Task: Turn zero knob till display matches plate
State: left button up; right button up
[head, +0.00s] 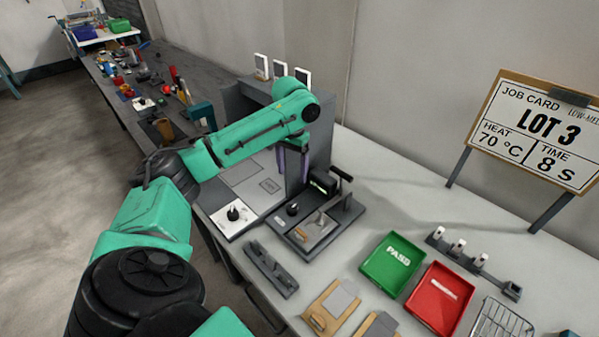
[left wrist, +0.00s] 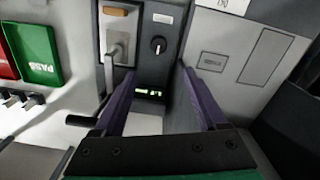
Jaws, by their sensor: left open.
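A small black knob (head: 292,209) sits on a dark device on the bench; it also shows in the left wrist view (left wrist: 158,44) with a light pointer mark. The device's display (head: 322,184) glows green; in the left wrist view the display (left wrist: 150,93) lies between my fingers, its digits too small to read. A small pale plate (left wrist: 162,18) lies beside the knob, its text unreadable. My left gripper (head: 293,163) is open, its purple fingers pointing down above the device, apart from the knob. My right gripper is out of view.
A larger knob (head: 233,213) on a white dial is to the left. A green PASS tray (head: 392,262) and a red tray (head: 438,298) lie right. A grey housing (head: 318,130) rises behind. A job card (head: 540,130) stands at the back.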

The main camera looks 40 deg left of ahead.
pick_arm(q)
send_near(292, 207)
jog(key=shift+s+f+p, duration=0.3)
jog(key=shift+s+p, duration=0.1)
jog(key=shift+s, duration=0.1)
jog(key=f, duration=0.7)
jog(key=shift+w+f, duration=0.25)
jog(key=shift+w, duration=0.15)
jog(key=shift+s+f, duration=0.1)
jog(key=shift+f, duration=0.15)
grip_shut()
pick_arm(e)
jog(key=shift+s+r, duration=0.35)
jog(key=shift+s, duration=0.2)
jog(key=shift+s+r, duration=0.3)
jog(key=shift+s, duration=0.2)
